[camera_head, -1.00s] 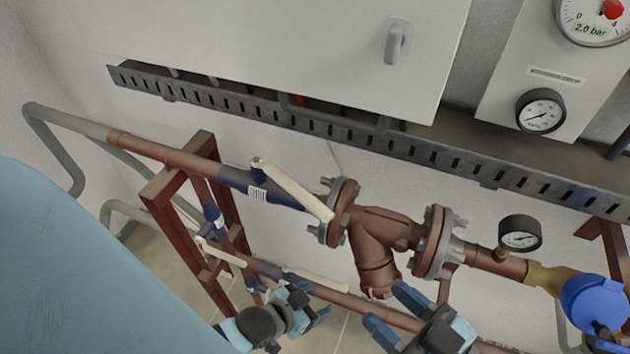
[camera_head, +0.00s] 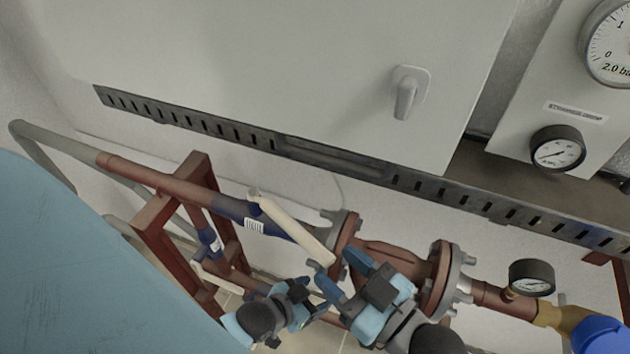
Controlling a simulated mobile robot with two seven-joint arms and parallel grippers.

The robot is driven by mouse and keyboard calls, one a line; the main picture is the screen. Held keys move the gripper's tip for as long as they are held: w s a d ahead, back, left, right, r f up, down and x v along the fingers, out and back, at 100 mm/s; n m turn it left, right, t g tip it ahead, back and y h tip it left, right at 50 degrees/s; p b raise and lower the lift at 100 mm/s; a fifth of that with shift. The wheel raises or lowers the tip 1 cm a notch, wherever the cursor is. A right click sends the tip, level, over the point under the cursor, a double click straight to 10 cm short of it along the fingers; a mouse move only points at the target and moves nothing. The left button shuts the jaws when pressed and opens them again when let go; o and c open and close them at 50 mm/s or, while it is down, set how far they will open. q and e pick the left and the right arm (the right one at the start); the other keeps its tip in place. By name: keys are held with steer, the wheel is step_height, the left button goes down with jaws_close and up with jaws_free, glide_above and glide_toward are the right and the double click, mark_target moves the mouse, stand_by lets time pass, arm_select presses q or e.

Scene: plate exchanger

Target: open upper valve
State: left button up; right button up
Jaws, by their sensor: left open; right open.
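The upper valve (camera_head: 238,209) is a dark blue body on the upper red pipe. Its long cream lever (camera_head: 292,229) runs down and right from the pivot, its free end near the flange. My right gripper (camera_head: 337,271) is open, its fingers around or just beside the lever's free end; I cannot tell whether they touch it. My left gripper (camera_head: 311,302) is open and empty, lower and to the left, in front of the lower pipe.
A bolted red flange (camera_head: 345,238) and strainer body (camera_head: 395,255) sit right beside my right gripper. A white cabinet (camera_head: 270,70) and slotted grey rail (camera_head: 240,132) are above. A red frame (camera_head: 160,225) stands left; a gauge (camera_head: 531,278) is right.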

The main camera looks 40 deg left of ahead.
mark_target(315, 246)
steer(key=a, duration=0.3)
steer(key=w+a+p, duration=0.1)
steer(key=a, duration=0.1)
steer(key=shift+a, duration=0.2)
jaws_close()
